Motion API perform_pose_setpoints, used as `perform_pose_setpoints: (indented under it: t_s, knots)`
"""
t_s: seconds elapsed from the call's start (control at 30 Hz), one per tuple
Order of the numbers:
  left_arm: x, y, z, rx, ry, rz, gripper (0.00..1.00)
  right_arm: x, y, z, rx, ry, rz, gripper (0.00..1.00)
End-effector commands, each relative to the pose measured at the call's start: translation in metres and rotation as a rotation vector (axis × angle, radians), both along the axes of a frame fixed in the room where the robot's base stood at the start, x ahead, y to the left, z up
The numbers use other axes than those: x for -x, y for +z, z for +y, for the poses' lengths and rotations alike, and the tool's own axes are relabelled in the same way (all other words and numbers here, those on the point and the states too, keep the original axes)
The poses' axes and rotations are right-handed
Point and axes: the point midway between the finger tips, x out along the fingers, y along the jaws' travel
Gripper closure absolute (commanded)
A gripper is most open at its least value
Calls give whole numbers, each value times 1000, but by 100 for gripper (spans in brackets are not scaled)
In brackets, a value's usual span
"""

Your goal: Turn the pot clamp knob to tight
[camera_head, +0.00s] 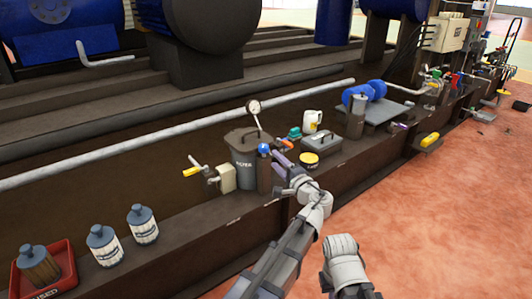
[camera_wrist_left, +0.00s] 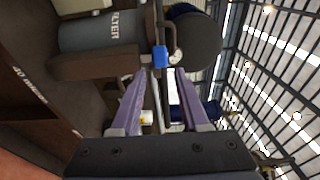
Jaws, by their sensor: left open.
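The grey filter pot (camera_head: 243,168) with a dark lid stands on the brown ledge, and it also shows in the wrist view (camera_wrist_left: 95,33). A blue knob (camera_head: 264,148) sits at the pot's right side, above a dark brown block (camera_head: 264,175). In the wrist view the blue knob (camera_wrist_left: 160,56) is just beyond the fingertips, roughly centred between them. My left gripper (camera_head: 275,156) is open, its purple fingers pointing at the knob; it also shows in the wrist view (camera_wrist_left: 160,75). I cannot tell whether a finger touches the knob. My right gripper is not visible.
A pressure gauge (camera_head: 253,106) rises behind the pot. A yellow-handled valve (camera_head: 193,171) is to its left. A grey toolbox (camera_head: 321,141), yellow-lidded tin (camera_head: 309,160) and white mug (camera_head: 312,120) are to the right. The ledge between the valve and the white bottles (camera_head: 142,224) is clear.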

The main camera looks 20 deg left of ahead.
Motion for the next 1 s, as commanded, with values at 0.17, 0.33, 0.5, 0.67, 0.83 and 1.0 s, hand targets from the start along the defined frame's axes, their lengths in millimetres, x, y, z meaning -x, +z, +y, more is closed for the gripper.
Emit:
perform_pose_setpoints:
  t_s: [0.17,0.33,0.5,0.67,0.83,1.0]
  knots:
    - [-5,0,5,-1,2,-1,55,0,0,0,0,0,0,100]
    - [-24,0,22,0,4,0,55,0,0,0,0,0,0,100]
    - [-42,0,40,1,3,1,55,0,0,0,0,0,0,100]
    - [-53,0,50,1,3,0,55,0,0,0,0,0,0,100]
    - [-56,0,54,1,1,0,55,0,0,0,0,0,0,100]
    - [-56,0,54,1,1,0,55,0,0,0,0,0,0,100]
